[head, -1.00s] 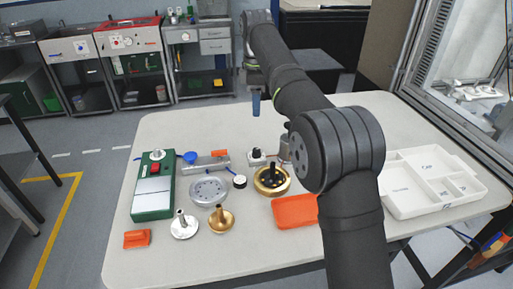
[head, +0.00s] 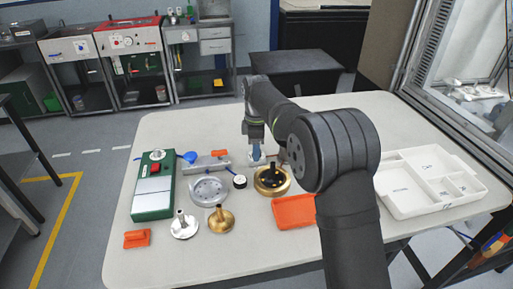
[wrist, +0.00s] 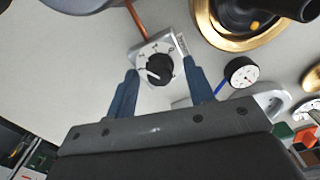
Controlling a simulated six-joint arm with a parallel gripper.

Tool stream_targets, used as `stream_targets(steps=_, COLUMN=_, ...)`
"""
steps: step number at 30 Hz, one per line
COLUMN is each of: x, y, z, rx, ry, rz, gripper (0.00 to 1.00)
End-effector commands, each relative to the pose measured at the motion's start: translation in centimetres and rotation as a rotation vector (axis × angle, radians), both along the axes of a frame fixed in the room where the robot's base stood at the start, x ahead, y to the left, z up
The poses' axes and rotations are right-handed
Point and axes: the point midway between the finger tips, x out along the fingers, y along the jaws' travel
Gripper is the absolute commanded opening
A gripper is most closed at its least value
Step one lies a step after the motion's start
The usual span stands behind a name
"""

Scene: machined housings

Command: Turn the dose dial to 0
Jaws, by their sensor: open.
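The dose dial is a black round knob (wrist: 161,70) with a white pointer line, on a small silver-white box (wrist: 145,52) with dark marks around the knob. In the wrist view the pointer line lies toward the left; the marks are too small to read surely. My gripper (wrist: 160,74) is open, with its two blue fingers on either side of the box in that view. I cannot tell whether they touch it. In the head view my gripper (head: 256,150) is low over the box, which it mostly hides.
A brass ring housing (head: 287,184) stands close to the dial box, with a small round gauge (head: 240,182) nearby. A silver disc (head: 208,191), green box (head: 153,205), orange tray (head: 295,212) and white compartment tray (head: 408,202) share the table. The table's back left is clear.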

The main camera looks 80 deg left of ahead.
Motion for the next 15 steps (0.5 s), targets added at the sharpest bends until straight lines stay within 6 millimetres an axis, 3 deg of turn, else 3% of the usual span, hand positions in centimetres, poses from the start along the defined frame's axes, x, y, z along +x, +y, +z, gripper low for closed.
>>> stream_targets(steps=8, x=0.00, y=-0.01, z=-0.19, rx=0.000, ry=0.000, rz=0.000, gripper=0.48)
stream_targets(steps=15, x=0.00, y=0.00, z=-0.16, rx=0.000, ry=0.000, rz=0.000, gripper=0.05)
